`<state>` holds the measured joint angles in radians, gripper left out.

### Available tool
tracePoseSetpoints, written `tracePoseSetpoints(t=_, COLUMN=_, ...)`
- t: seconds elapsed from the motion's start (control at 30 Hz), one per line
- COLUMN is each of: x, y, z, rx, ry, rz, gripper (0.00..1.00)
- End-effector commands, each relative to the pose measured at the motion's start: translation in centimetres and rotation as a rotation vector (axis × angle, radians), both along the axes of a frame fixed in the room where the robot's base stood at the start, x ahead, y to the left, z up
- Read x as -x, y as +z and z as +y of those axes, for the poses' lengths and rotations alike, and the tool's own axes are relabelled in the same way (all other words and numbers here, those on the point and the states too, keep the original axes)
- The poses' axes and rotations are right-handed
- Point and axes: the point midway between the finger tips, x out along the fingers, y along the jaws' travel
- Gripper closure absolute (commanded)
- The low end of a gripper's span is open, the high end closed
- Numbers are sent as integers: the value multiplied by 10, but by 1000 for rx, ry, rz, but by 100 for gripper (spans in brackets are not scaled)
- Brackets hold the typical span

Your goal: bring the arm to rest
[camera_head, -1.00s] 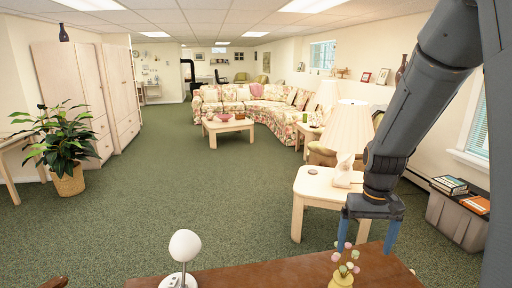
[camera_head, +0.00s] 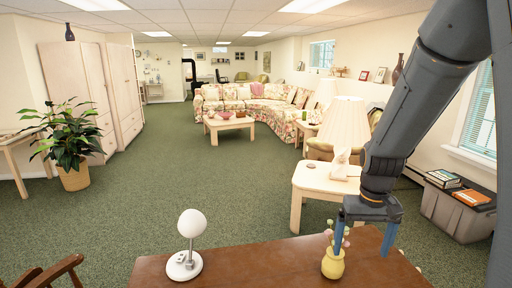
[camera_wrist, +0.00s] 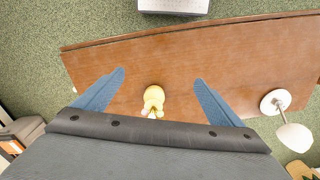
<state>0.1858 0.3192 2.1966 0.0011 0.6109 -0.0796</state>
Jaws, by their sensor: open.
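My gripper (camera_head: 364,240) hangs from my arm on the right of the head view, its blue fingers pointing down over the right part of a brown wooden table (camera_head: 255,262). The fingers are apart and hold nothing. In the wrist view my gripper (camera_wrist: 158,88) shows both fingers spread wide. A yellow vase (camera_head: 333,264) with small flowers stands on the table beside the fingers in the head view. In the wrist view the vase (camera_wrist: 154,97) appears between the fingers, lower down, and I see no contact.
A white lamp (camera_head: 186,262) stands on the brown table, left of the vase. A pale side table (camera_head: 312,182) with a larger lamp (camera_head: 346,125) stands just beyond. A grey bin (camera_head: 456,214) with books is at right. Green carpet (camera_head: 150,180) lies open at left.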

Motion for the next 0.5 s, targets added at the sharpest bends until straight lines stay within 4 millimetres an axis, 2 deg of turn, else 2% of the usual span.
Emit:
tracePoseSetpoints(t=0.27, x=19, y=-19, z=28, rx=4, ry=30, rz=-30, gripper=10)
tracePoseSetpoints(t=0.5, x=49, y=-47, z=60, rx=5, ry=71, rz=-70, gripper=10)
